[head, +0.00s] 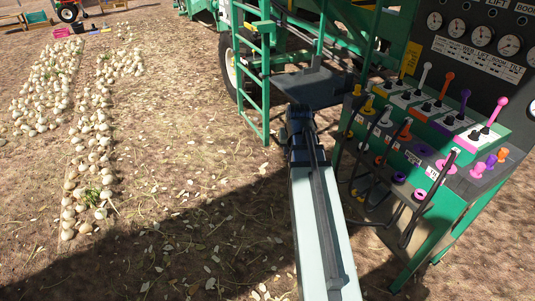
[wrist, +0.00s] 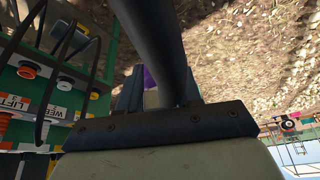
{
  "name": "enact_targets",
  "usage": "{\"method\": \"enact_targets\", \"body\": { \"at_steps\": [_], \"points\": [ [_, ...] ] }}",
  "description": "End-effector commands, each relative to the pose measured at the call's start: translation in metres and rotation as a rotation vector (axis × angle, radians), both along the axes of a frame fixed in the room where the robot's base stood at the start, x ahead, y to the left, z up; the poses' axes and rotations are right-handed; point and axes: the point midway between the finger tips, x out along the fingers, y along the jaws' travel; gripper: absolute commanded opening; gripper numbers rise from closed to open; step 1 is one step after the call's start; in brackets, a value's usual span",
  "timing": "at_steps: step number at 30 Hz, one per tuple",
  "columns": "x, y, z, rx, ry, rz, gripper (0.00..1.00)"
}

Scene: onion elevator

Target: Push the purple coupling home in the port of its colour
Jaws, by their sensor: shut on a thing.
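In the wrist view, my gripper (wrist: 140,98) is shut on the purple coupling (wrist: 149,77). Only a small purple patch shows between the jaws, because a thick black tube crosses in front of it. In the head view, the coupling is hidden by my arm. Purple round fittings show on the green console's sloping face, an upper one (head: 422,150) and a lower one (head: 399,177). I cannot tell which is the open port. My gripper and the coupling are apart from the console, to its left.
The green console (head: 431,226) stands at the right, with coloured levers (head: 465,98) and gauges above. Black hoses (head: 428,190) loop in front of its face. A green ladder (head: 262,80) and machine wheel stand behind. Onions (head: 92,160) lie in rows on open ground at left.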

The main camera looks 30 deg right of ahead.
Motion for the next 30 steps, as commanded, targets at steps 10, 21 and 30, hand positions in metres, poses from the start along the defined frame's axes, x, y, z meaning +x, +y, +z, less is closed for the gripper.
{"method": "enact_targets", "body": {
  "at_steps": [10,21,30],
  "points": [
    [-0.031,-0.108,0.011,-0.001,-0.002,-0.169,0.00],
    [-0.079,-0.223,0.024,-0.001,-0.001,-0.345,0.00],
    [-0.130,-0.319,0.038,-0.002,-0.002,-0.488,0.00]
  ]
}}
